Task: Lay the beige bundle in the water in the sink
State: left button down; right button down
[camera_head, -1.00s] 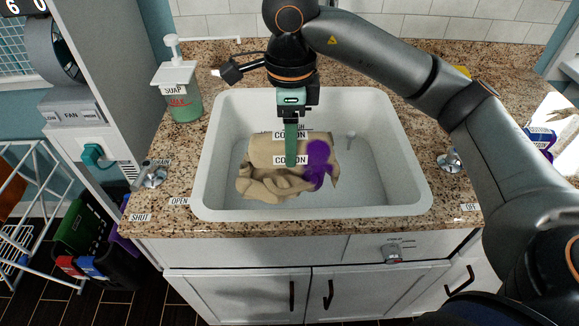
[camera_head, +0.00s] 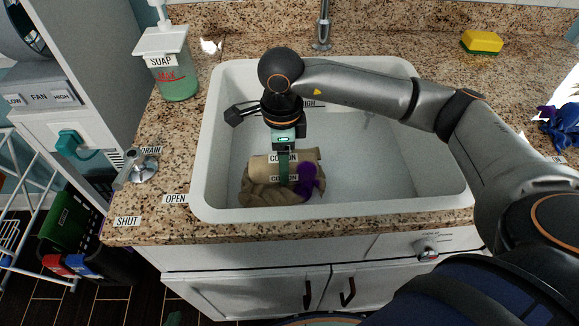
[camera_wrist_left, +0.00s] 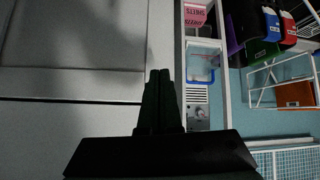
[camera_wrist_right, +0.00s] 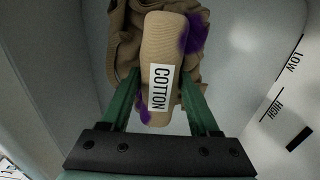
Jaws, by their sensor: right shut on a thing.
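The beige bundle (camera_head: 259,191) is rolled cloth with purple stains and COTTON labels, in the front left part of the white sink (camera_head: 440,188). My right gripper (camera_head: 284,180) reaches down over it. In the right wrist view, its green fingers (camera_wrist_right: 163,103) stand on either side of the bundle (camera_wrist_right: 163,48), shut on it. I cannot tell whether the bundle touches the sink floor, and no clear water line shows. My left gripper (camera_wrist_left: 160,100) shows in the left wrist view with its dark fingers together and empty, in front of grey panels.
A soap dispenser (camera_head: 170,62) stands left of the sink, and a drain lever (camera_head: 137,168) is in front of it. The tap (camera_head: 322,28) rises behind the sink. A yellow sponge (camera_head: 482,42) and blue cloth (camera_head: 560,124) lie on the right. The sink's right half is clear.

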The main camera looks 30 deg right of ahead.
jog(key=shift+f, duration=2.3)
jog(key=shift+f+b, duration=0.2)
jog(key=shift+b, duration=0.1)
jog(key=shift+c, duration=0.6)
grip_release()
jog(key=shift+r, duration=0.1)
notch_tip(320, 180, up, 12)
jog(key=shift+r+p, duration=0.15)
jog(key=shift+p, duration=0.35)
